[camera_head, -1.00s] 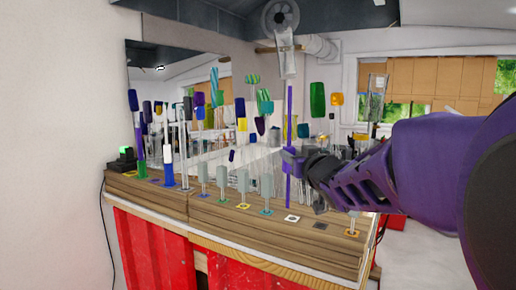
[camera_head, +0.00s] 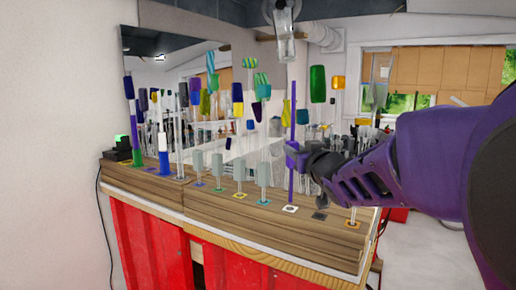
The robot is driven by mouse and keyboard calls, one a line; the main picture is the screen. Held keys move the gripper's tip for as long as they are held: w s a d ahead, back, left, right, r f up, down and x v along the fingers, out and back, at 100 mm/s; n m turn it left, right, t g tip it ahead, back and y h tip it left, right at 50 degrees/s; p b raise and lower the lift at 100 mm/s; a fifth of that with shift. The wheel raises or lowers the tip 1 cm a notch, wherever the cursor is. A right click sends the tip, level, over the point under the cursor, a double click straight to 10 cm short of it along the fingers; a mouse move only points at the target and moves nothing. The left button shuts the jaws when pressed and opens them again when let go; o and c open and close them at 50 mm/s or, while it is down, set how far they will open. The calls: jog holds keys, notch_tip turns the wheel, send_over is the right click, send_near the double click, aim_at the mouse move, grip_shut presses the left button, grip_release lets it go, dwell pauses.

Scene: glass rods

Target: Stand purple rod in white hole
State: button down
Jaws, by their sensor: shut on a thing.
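The purple rod (camera_head: 292,112) stands upright near the right part of the wooden bench. My gripper (camera_head: 292,158) is shut on its lower half, reaching in from the right. The white-rimmed square hole (camera_head: 290,209) is in the bench top directly under the rod. The rod's lower end shows right at the white square in this view. I cannot tell whether the tip is inside the hole or just above it.
Grey-topped short rods (camera_head: 263,174) stand in coloured holes left of the white one. A dark square hole (camera_head: 320,216) and a yellow-rimmed one (camera_head: 353,223) lie to the right. Taller glass rods with coloured ends (camera_head: 317,84) stand behind. A blue-and-white rod (camera_head: 163,150) stands at the left.

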aim_at(292, 174)
dwell(0.4)
jog(key=shift+f+b, duration=2.8)
jog(key=shift+f, duration=0.7)
jog(key=c, duration=0.5)
grip_release()
